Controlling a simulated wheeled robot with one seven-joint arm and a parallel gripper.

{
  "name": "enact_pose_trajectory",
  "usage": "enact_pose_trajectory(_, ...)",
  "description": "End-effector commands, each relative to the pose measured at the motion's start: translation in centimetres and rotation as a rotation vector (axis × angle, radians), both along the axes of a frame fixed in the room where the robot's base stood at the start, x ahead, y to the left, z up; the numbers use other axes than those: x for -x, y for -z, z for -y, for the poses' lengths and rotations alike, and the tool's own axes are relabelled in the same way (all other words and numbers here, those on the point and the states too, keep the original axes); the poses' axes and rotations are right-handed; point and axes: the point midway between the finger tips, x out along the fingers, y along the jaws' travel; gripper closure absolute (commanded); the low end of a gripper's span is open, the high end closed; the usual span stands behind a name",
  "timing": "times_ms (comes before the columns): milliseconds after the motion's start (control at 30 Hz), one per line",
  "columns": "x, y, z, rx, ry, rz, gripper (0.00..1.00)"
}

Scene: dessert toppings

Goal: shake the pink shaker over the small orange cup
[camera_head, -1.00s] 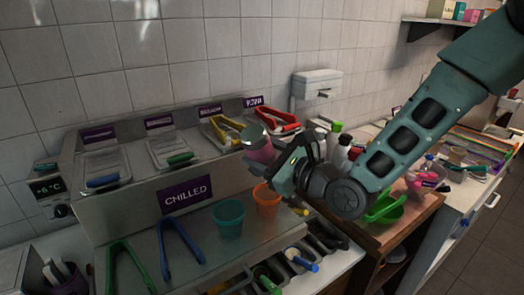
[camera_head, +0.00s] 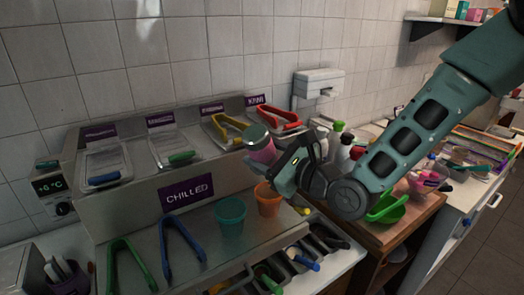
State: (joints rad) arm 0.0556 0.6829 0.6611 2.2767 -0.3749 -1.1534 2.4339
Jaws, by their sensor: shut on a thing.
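The pink shaker (camera_head: 261,150) has a grey-green cap and is held tilted, cap up and to the left. My gripper (camera_head: 275,165) is shut on it; the fingers are partly hidden by the gripper's body. The small orange cup (camera_head: 268,204) stands upright on the steel counter, below the shaker and gripper and apart from them. A teal cup (camera_head: 230,217) stands just left of the orange cup.
Blue tongs (camera_head: 181,252) and green tongs (camera_head: 131,266) lie at the left of the counter. The chilled unit (camera_head: 187,193) with lidded wells stands behind the cups. Utensil bins (camera_head: 298,258) are in front, and bottles (camera_head: 345,155) stand to the right.

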Motion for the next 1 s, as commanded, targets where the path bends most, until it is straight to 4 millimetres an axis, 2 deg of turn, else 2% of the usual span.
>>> enact_pose_trajectory(100, 0.0, -1.1, 0.0, 0.0, 0.001, 0.0, 0.76)
enact_pose_trajectory(1000, 0.1, -7.0, 0.1, -0.001, 0.0, -0.001, 0.76)
